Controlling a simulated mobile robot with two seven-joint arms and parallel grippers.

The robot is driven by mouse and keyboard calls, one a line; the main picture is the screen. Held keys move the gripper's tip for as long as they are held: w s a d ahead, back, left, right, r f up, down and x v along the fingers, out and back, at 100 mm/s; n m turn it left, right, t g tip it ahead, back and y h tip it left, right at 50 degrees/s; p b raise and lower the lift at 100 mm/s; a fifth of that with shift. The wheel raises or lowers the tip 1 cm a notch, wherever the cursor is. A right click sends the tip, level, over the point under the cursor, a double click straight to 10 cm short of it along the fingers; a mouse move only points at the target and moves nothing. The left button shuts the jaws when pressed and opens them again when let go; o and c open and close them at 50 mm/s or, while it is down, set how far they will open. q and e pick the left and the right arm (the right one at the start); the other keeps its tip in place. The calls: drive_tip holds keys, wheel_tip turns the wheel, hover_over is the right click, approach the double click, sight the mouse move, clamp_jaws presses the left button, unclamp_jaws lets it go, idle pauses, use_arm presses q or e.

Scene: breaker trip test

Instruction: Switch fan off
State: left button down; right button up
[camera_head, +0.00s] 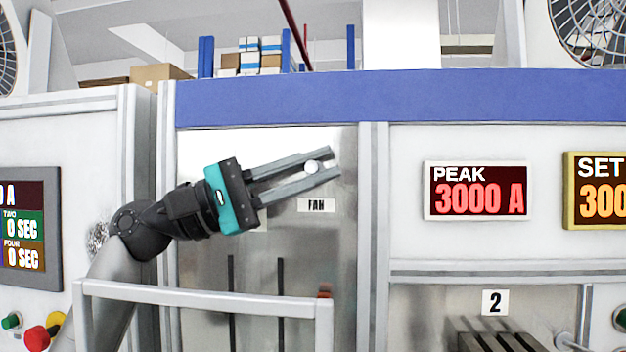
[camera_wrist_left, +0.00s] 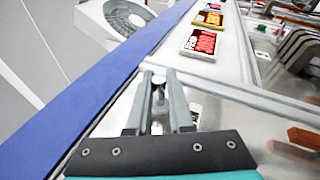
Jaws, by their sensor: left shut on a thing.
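In the left wrist view the fingertips (camera_wrist_left: 158,78) close on a small pale knob near the panel's upper part, which is partly hidden between the fingers. My right gripper is not in view.
A white rail (camera_head: 200,296) stands in front of the panel below my left arm. To the right are a red PEAK display (camera_head: 478,191) reading 3000 A and a yellow-framed SET display (camera_head: 598,191). A control box with buttons (camera_head: 32,338) is at left. A blue beam (camera_head: 420,95) runs above.

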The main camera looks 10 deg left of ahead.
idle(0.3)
use_arm(q)
drive_tip(key=c, duration=0.8)
unclamp_jaws()
drive_tip(key=shift+f, duration=0.1)
drive_tip(key=shift+b+v, duration=2.7)
drive_tip(key=shift+v, duration=4.9)
